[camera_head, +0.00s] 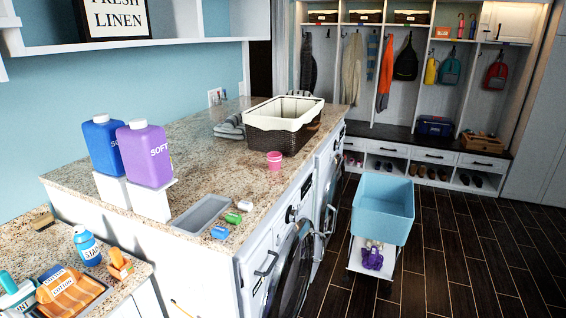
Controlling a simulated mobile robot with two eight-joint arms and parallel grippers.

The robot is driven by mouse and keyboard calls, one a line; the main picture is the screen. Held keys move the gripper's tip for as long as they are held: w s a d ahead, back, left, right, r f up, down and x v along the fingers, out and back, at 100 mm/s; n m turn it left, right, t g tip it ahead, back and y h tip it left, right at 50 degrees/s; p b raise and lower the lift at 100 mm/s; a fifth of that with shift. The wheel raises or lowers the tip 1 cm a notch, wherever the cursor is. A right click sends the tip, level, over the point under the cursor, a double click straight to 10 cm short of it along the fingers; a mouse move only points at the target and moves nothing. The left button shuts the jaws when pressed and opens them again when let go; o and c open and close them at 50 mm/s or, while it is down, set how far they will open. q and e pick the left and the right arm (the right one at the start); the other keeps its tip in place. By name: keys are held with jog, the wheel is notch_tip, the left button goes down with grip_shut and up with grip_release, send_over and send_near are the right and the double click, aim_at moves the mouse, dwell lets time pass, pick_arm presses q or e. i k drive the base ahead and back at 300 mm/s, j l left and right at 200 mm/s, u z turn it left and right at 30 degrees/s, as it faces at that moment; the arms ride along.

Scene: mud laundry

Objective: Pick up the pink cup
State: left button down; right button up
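The pink cup (274,160) stands upright on the speckled granite counter (215,165), close to its front edge above the washing machines. It is just in front of a dark wicker basket (279,140) with a cream liner, with a small gap that I cannot judge exactly. Nothing covers the cup. Neither of my grippers shows in the head view.
A blue bottle (101,145) and a purple bottle (148,155) stand on white blocks at the left. A grey tray (201,214) and small coloured items lie nearer. A light-blue bin (383,211) stands right of the washers. The dark floor (460,240) at right is clear.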

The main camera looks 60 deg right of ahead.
aim_at(275, 162)
jog(key=z, duration=1.95)
